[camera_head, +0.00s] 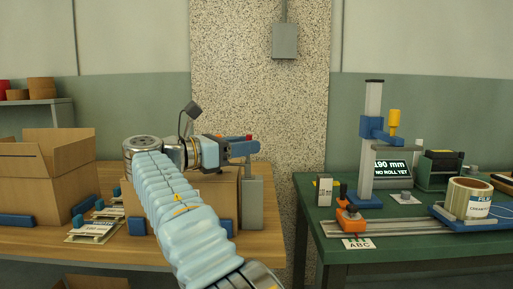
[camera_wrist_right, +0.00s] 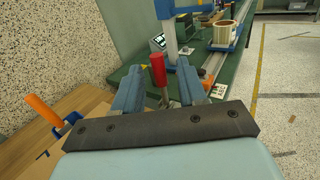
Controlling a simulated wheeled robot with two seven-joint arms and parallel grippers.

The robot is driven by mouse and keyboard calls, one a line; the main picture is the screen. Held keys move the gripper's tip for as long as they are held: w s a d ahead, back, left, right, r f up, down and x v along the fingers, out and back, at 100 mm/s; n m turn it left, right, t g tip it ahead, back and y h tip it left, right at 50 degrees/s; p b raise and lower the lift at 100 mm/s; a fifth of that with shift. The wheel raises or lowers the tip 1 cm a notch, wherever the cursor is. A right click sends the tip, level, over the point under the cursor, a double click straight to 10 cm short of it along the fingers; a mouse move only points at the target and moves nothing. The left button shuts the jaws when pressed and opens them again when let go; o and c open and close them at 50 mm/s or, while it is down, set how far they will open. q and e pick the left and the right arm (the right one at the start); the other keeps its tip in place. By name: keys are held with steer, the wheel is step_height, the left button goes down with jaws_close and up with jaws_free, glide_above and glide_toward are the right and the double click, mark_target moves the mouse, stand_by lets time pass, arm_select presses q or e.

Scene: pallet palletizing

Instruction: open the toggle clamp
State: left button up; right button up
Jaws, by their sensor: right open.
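The toggle clamp's red handle (camera_wrist_right: 158,70) stands nearly upright between the two blue fingers of my right gripper (camera_wrist_right: 159,76) in the right wrist view. Gaps show on both sides of the handle, so the gripper is open around it and not closed on it. In the head view my right gripper (camera_head: 243,149) reaches right over the wooden table, at the top of a grey upright block (camera_head: 252,203). Only a small red tip (camera_head: 248,137) of the handle shows there. The clamp's base and arm are largely hidden by the gripper. My left gripper is not in view.
A cardboard box (camera_head: 196,196) stands behind my right arm, and an open carton (camera_head: 50,178) stands at left. The green bench (camera_head: 400,250) at right carries a blue-and-grey post (camera_head: 372,140), a label roll (camera_head: 468,200) and an orange device (camera_head: 350,222). A gap separates the tables.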

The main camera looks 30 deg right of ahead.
steer(key=shift+w+d, duration=0.1)
steer(key=shift+d, duration=1.75)
jaws_close()
